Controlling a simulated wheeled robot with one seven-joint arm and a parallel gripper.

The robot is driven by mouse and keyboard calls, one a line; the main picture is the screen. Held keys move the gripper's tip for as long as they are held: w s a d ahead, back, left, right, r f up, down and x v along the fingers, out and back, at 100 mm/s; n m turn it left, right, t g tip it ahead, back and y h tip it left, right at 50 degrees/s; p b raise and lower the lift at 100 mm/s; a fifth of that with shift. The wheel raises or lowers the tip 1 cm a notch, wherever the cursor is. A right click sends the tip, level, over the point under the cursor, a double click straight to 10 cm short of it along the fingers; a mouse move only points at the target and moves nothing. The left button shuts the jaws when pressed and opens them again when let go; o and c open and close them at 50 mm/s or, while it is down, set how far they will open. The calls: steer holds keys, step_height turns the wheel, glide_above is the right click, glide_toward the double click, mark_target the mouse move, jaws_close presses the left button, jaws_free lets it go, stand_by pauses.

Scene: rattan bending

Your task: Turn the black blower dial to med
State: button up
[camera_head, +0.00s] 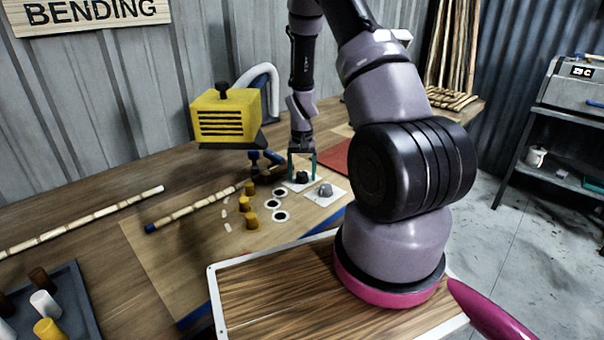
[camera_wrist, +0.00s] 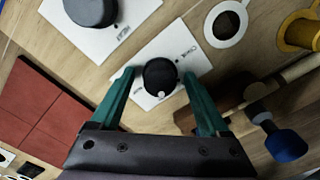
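The black blower dial (camera_wrist: 160,73) is a small round knob on a white label plate (camera_wrist: 184,53). A white mark shows on its rim, on the side toward my gripper in the wrist view. The plate's lettering is too small to read surely. The dial (camera_head: 302,177) also shows in the head view, low between the teal fingers. My gripper (camera_wrist: 159,76) is open, with one finger on each side of the dial and a visible gap on both sides. In the head view my gripper (camera_head: 302,174) points down at the table.
A grey dial (camera_head: 325,189) on its own white plate sits close to the right of the black one. A yellow vented blower (camera_head: 226,118) stands at the left. White rings (camera_head: 280,216), yellow spools (camera_head: 251,221) and a rattan pole (camera_head: 200,204) lie nearby. A red board (camera_wrist: 50,110) lies beside.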

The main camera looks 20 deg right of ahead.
step_height(320, 180, up, 11)
stand_by(0.7)
stand_by(0.3)
step_height(320, 180, up, 10)
steer(key=t, duration=0.2)
glide_above(302, 173)
steer(key=s+a, duration=0.2)
steer(key=s+a+r+t+y, duration=0.1)
steer(key=s+a+r, duration=0.1)
steer(key=s+r, duration=0.5)
steer(key=s+a+r+t+y, duration=0.15)
steer(key=s+r, duration=0.25)
steer(key=r, duration=0.6)
steer(key=s+a+r+t, duration=0.2)
steer(key=s+r, duration=0.3)
steer(key=s, duration=0.5)
steer(key=shift+s+a+t, duration=0.35)
steer(key=shift+a, duration=0.1)
steer(key=shift+h, duration=0.25)
